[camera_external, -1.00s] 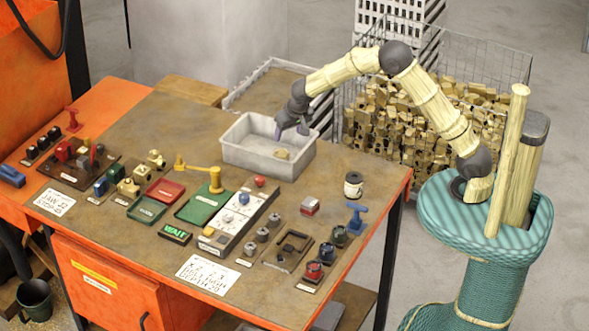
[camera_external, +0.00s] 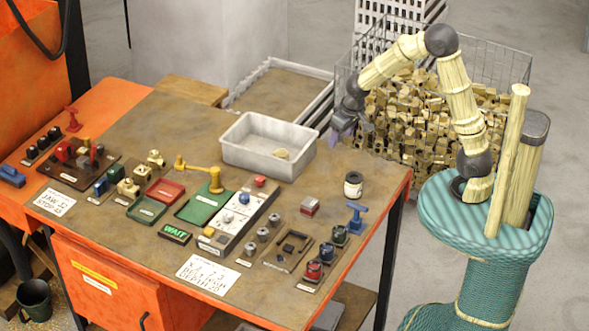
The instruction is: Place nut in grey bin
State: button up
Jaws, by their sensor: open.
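The grey bin (camera_external: 238,160) stands on the brown workbench top near its back edge. A small brass-coloured piece, seemingly the nut (camera_external: 281,153), lies inside the bin on its floor, toward the right side. My gripper (camera_external: 334,138) is open and empty, to the right of the bin and above the bench's back edge. It is apart from the bin and the nut. The fingertips look small and purplish in this view.
A wire cage of brass pieces (camera_external: 400,125) stands behind the bench. A black-and-white jar (camera_external: 353,185) and a blue T-shaped handle (camera_external: 356,218) stand at the bench's right.

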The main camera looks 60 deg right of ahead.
jog(key=s+n, duration=0.2)
jog(key=s, duration=1.2)
jog(key=shift+d+f+y, duration=0.3)
jog(key=shift+d+y, duration=0.1)
jog(key=shift+d, duration=0.05)
